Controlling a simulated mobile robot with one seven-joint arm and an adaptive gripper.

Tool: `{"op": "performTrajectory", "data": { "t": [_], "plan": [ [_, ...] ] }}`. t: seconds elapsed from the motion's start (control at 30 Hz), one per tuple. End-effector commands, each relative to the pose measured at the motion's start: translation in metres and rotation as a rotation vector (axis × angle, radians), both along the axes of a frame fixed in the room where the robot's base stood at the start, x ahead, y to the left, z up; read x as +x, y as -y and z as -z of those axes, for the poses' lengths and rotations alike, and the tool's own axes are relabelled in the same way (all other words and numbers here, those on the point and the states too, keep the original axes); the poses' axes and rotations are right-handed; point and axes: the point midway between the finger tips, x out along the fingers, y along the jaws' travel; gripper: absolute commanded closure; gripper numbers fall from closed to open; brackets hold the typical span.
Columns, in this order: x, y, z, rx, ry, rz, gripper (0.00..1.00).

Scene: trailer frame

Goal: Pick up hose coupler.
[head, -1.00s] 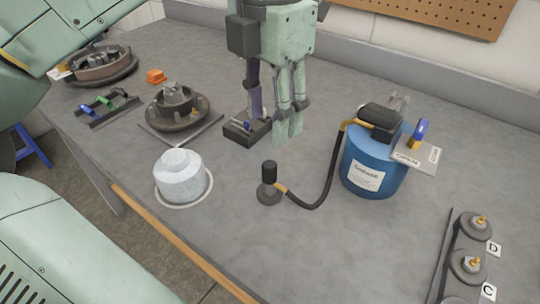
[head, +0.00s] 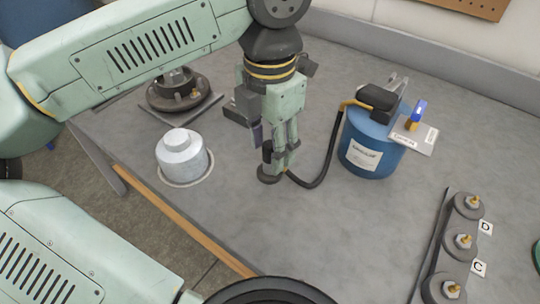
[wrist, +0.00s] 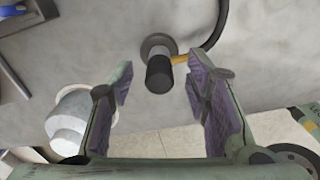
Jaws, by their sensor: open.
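The hose coupler is a black upright cylinder on a round grey base. In the wrist view the coupler (wrist: 159,75) stands between and just beyond the tips of my open gripper (wrist: 160,80), with purple-padded fingers on either side. In the head view my gripper (head: 279,155) points down right at the coupler, and its fingers partly hide it; the coupler's base (head: 269,173) shows below them. A black hose (head: 324,165) with a yellow end runs from the coupler to the blue canister (head: 366,145). I cannot tell whether the fingers touch the coupler.
A white-grey lidded pot (head: 183,158) stands to the left near the table edge. A rack of valve fittings (head: 462,241) with letter tags lies at the lower right. A dark round fixture (head: 178,92) sits at the back left. Bare table lies between pot and rack.

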Motion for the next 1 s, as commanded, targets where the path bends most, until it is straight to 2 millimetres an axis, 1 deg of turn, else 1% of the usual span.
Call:
{"op": "performTrajectory", "data": {
  "t": [0.13,0.77,1.0],
  "plan": [
    [0.0001,-0.0001,-0.0001,0.000,0.000,0.000,0.58],
    [0.0001,0.0001,-0.0005,0.000,0.000,0.000,1.00],
    [0.0001,0.0001,-0.0007,0.000,0.001,0.000,1.00]
  ]
}}
